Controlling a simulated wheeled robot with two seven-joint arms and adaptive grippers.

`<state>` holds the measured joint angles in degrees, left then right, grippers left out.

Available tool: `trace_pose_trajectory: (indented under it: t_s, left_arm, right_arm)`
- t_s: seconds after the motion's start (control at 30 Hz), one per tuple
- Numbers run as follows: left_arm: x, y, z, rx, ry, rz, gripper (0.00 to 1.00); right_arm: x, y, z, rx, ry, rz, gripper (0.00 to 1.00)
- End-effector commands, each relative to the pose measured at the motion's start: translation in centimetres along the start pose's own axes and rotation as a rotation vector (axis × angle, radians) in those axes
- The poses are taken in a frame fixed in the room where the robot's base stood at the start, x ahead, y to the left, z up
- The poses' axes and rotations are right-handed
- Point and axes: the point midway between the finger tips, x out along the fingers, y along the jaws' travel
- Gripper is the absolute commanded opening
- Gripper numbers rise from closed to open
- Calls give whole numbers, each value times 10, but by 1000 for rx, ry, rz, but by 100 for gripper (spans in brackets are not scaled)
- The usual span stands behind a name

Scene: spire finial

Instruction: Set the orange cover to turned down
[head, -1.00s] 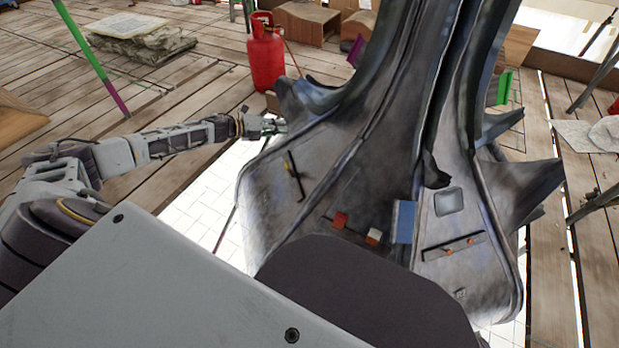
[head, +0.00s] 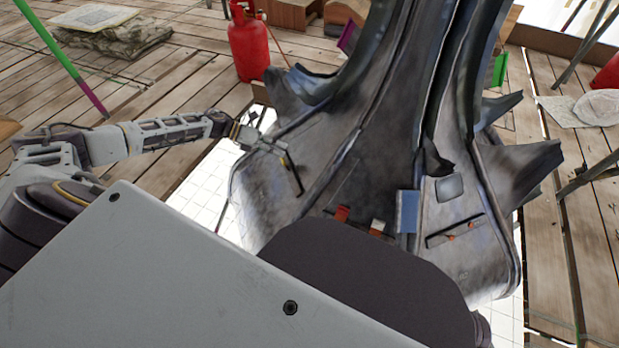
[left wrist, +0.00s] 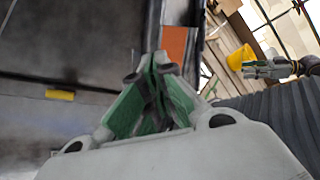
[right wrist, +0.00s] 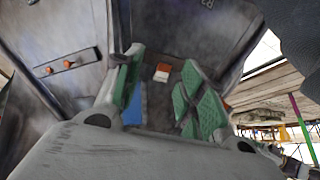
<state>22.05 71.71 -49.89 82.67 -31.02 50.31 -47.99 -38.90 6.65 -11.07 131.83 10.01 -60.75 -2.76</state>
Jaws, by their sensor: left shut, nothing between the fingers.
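Two small orange pieces sit low on the dark metal spire base (head: 330,180) in the head view: an orange one (head: 342,213), and an orange-and-white one (head: 377,227) to its right. I cannot tell which is the orange cover. An orange-and-white piece (right wrist: 162,73) shows between my right fingers in the right wrist view. My left gripper (head: 258,128) is at the upper left edge of the base, near a dark bar (head: 291,174). In the left wrist view it is shut and empty, with an orange patch (left wrist: 173,45) just beyond its tips. My right gripper (right wrist: 160,72) is open.
A blue block (head: 407,211) and a slotted bar with orange knobs (head: 454,231) are on the base, right of the orange pieces. Pointed fins (head: 525,165) stick out at the sides. A red gas cylinder (head: 250,45) stands behind on the plank floor.

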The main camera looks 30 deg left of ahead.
Motion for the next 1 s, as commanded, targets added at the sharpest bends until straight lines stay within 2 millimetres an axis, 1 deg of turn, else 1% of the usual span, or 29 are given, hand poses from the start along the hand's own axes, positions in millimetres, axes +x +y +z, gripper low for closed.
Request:
trace_pose_trajectory:
  t_s: [0.6, 0.8, 1.0]
  left_arm:
    - [-4, -20, -39, 281, 163, -113, 0]
    - [-5, -24, -42, 363, 171, -140, 0]
    - [-5, -24, -42, 381, 169, -141, 0]
  right_arm:
    - [-1, 3, 15, 11, -71, 15, 40]
    - [-1, 3, 17, 18, -80, 14, 40]
    - [-1, 3, 17, 19, -80, 14, 40]
